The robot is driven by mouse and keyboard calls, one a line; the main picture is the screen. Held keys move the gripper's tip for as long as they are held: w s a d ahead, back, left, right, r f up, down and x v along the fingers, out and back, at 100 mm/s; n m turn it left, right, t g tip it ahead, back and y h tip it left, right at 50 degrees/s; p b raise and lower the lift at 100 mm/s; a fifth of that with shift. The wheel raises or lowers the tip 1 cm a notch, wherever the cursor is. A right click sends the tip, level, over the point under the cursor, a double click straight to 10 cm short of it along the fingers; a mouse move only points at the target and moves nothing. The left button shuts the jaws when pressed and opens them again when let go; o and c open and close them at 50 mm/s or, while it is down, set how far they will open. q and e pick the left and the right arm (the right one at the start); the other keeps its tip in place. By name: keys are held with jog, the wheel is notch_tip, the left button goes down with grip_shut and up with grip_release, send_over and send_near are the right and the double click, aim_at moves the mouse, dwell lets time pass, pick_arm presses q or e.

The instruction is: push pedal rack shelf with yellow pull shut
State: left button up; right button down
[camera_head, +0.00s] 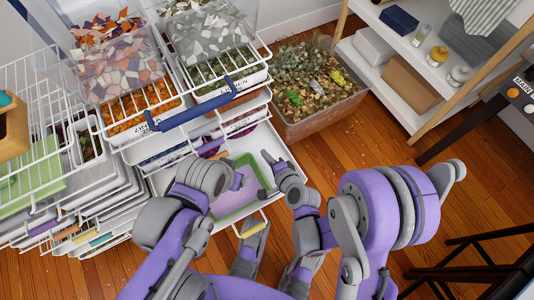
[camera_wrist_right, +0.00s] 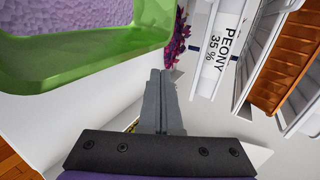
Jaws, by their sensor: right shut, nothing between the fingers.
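The shelf with the yellow pull (camera_head: 284,146) is the low white tray of the rack (camera_head: 40,90). It stands drawn out toward me. The yellow pull (camera_head: 254,229) is at its near edge. A green-rimmed tray (camera_head: 246,163) with purple contents lies on the shelf and shows large at upper left in the right wrist view (camera_wrist_right: 100,50). My right gripper (camera_head: 267,158) is shut and empty, above the shelf and beside the green tray; its fingers (camera_wrist_right: 160,100) are together. I cannot see contact. My left arm comes in over the shelf's left side; its finger state is unclear.
Bins of coloured shards (camera_head: 125,70) and green leaves (camera_head: 220,68) stand in drawn-out wire shelves above. A planter-like bin (camera_head: 318,118) of mixed plants stands on the wooden floor right of the shelf. A white shelf unit (camera_head: 400,75) is at upper right. Floor between is clear.

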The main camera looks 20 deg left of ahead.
aim_at(248, 132)
jog(key=b+x, duration=0.1)
jog(key=x, duration=0.7)
jog(key=shift+w+a+r, duration=0.1)
jog(key=shift+w+a, duration=0.6)
jog(key=shift+a, duration=0.1)
jog(key=shift+w+a, duration=0.6)
jog(key=shift+a, duration=0.05)
jog(key=shift+w+a, duration=1.6)
jog(key=shift+a, duration=0.3)
jog(key=shift+s+d, duration=0.1)
jog(key=shift+d, duration=0.05)
